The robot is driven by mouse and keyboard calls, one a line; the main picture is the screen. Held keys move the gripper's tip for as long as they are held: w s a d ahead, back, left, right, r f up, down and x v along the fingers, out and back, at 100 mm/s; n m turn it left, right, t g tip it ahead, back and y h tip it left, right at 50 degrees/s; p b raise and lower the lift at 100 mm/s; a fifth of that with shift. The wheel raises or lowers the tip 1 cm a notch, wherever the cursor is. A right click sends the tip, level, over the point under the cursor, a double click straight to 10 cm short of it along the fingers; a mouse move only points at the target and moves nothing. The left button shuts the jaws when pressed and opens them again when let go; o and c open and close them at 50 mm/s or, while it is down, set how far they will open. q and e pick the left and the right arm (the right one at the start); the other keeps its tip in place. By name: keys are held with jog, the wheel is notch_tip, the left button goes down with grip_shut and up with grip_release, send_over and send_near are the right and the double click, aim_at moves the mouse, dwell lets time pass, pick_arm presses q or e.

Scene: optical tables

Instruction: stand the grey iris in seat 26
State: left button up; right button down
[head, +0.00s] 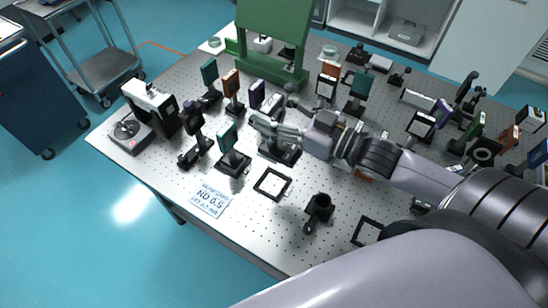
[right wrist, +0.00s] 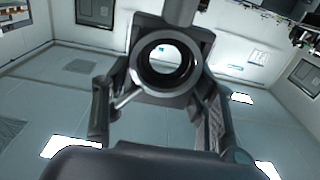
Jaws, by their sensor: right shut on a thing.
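My right gripper (head: 266,126) is over the middle of the optical table, reaching in from the right. It is shut on the grey iris (right wrist: 136,62), which in the right wrist view shows as a dark ring with a bright open centre, between the two fingers. A post runs from the ring to the top edge of that view. In the head view the fingers mostly hide the iris; a dark base (head: 285,155) shows just below them. I cannot tell whether it touches the table. Seat 26 cannot be picked out, as no such number is readable. My left gripper is not in view.
Empty black square outlines lie on the table (head: 235,205), one in front of the gripper (head: 257,186) and one farther right (head: 356,233). A black holder (head: 320,206) stands between them. A teal-plated mount (head: 228,137) is close left. A card reads ND 0.5 (head: 209,199).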

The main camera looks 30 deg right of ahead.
aim_at(277, 145)
notch_tip(277, 145, down, 11)
jog(key=shift+r+p, duration=0.15)
jog(key=shift+p, duration=0.25)
notch_tip(277, 145, down, 4)
jog(key=shift+f, duration=0.25)
